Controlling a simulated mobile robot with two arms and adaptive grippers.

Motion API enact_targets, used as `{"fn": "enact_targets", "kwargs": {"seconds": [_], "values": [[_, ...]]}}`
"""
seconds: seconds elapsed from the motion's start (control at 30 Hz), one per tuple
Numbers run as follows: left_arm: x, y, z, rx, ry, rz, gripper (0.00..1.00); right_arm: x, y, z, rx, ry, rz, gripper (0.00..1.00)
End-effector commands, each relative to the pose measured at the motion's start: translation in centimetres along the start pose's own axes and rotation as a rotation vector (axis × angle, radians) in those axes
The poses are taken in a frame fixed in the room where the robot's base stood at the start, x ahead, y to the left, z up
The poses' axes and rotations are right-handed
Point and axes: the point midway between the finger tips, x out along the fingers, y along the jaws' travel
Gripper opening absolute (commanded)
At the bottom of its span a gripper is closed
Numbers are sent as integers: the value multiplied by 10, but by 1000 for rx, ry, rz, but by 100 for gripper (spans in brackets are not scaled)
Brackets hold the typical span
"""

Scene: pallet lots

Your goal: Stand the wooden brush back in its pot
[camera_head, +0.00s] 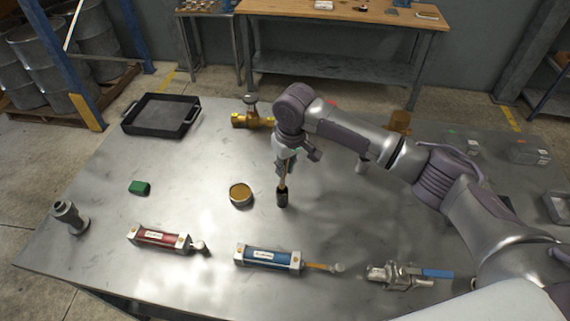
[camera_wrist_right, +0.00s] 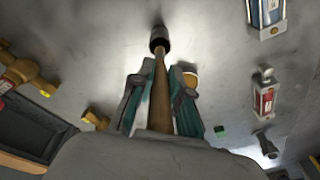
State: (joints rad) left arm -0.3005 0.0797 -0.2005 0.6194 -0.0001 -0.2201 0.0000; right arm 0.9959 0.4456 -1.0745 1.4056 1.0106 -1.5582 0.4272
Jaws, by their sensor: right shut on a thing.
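My right gripper (camera_head: 285,166) points down over the middle of the steel table. It is shut on the wooden brush (camera_wrist_right: 160,85), whose handle runs between the two fingers. The brush is close to upright, and its wood also shows below the fingers in the head view (camera_head: 283,184). A small dark cylinder (camera_head: 282,198) sits at the brush's lower end; it also shows in the wrist view (camera_wrist_right: 159,38). I cannot tell whether it is the pot around the brush or the brush's own head. My left gripper is not in view.
A round tin with a golden top (camera_head: 241,195) stands just left of the brush. A blue cylinder (camera_head: 268,257), a red cylinder (camera_head: 158,239) and a valve (camera_head: 398,275) lie in front. A green block (camera_head: 139,187), black tray (camera_head: 160,115) and brass fitting (camera_head: 252,120) lie farther off.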

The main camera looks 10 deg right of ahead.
Motion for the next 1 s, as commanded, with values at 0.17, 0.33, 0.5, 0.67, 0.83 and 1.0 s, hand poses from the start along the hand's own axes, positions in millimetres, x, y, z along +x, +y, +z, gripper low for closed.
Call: {"fn": "enact_targets", "kwargs": {"seconds": [0.17, 0.33, 0.5, 0.67, 0.83, 1.0], "values": [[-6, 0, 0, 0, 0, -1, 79, -1, 0, 0, 0, 0, 0, 0], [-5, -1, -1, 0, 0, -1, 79, 0, 0, 0, 0, 0, 0, 0], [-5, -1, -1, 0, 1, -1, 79, 0, 0, 0, 0, 0, 0, 0], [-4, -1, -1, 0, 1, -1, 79, 3, 0, 0, 1, -1, 0, 0], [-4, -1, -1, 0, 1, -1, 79, 8, 0, 1, 1, -1, -1, 0], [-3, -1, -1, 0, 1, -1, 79, 13, 0, 2, 1, -1, -1, 0]]}}
